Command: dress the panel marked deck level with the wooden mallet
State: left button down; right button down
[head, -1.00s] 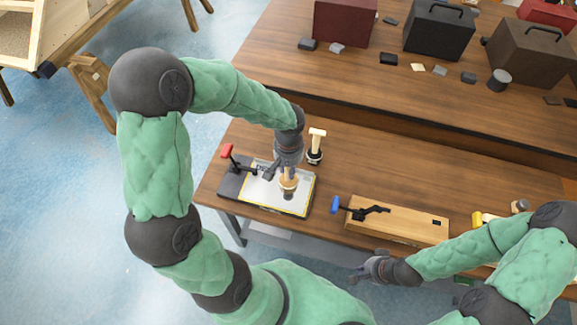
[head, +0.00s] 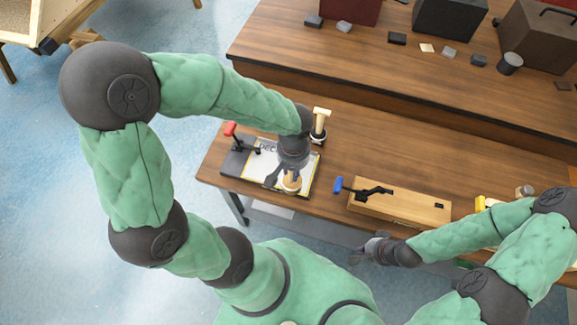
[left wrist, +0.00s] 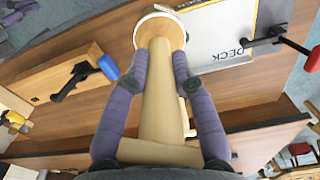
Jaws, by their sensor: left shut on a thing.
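The panel marked DECK (head: 262,175) is a pale sheet with a yellow edge, lying in a dark fixture with a red-handled clamp (head: 231,130). Its lettering also shows in the left wrist view (left wrist: 232,53). My left gripper (head: 287,177) is shut on the handle of the wooden mallet (left wrist: 160,95), with one finger on each side. The mallet's round pale head (head: 292,183) is down over the panel's near right part. I cannot tell whether it touches. My right gripper (head: 368,250) hangs off the table's front edge, apart from everything; its jaw opening is unclear.
A second T-handled tool (head: 321,122) stands upright just behind the panel's right end. Right of the panel is a wooden block (head: 405,207) with a blue-handled clamp (head: 338,185). Dark cases (head: 450,18) and small blocks sit on the rear table.

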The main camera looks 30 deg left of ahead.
pick_arm(q)
jog(key=shift+w+a+r, duration=0.15)
jog(key=shift+w, duration=0.1)
jog(key=w+a+f+p, duration=0.2)
jog(key=w+a, duration=0.2)
jog(key=w, duration=0.3)
jog(key=shift+a, duration=0.2)
jog(key=shift+w, duration=0.1)
dwell(0.4)
